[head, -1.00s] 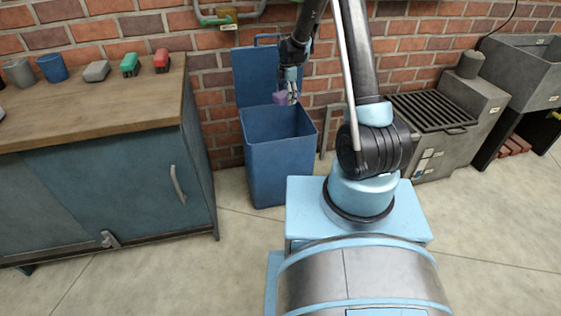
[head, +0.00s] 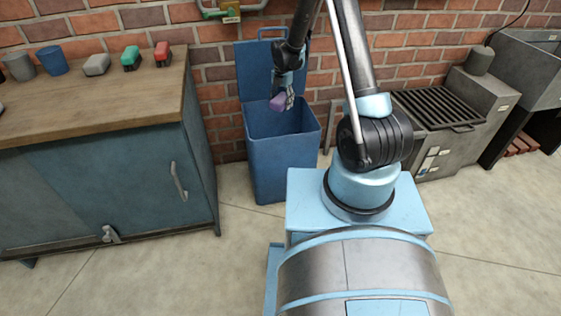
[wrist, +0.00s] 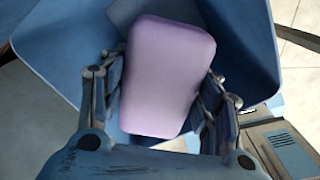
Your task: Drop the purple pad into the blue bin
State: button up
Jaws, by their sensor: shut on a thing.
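The purple pad (head: 278,103) is in my gripper, above the open mouth of the blue bin (head: 283,168). In the wrist view the pad (wrist: 168,76) is a pale purple rounded block between the two fingers. My gripper (wrist: 165,100) is shut on it. In the head view my gripper (head: 283,99) points down at the bin's opening. The bin's lid (head: 256,72) stands open against the wall. In the wrist view the bin's blue wall (wrist: 60,45) surrounds the pad. The bin's floor is mostly hidden.
A wooden-topped bench (head: 95,103) stands to the left of the bin, with a red stapler-like item (head: 162,53), a green one (head: 131,57), a grey block (head: 97,65) and cups on it. A grill (head: 437,110) stands to the right. The brick wall is behind.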

jog(key=shift+f, duration=0.65)
jog(key=o, duration=1.2)
jog(key=shift+r, duration=0.15)
notch_tip(320, 180, up, 12)
jog(key=shift+f, duration=0.2)
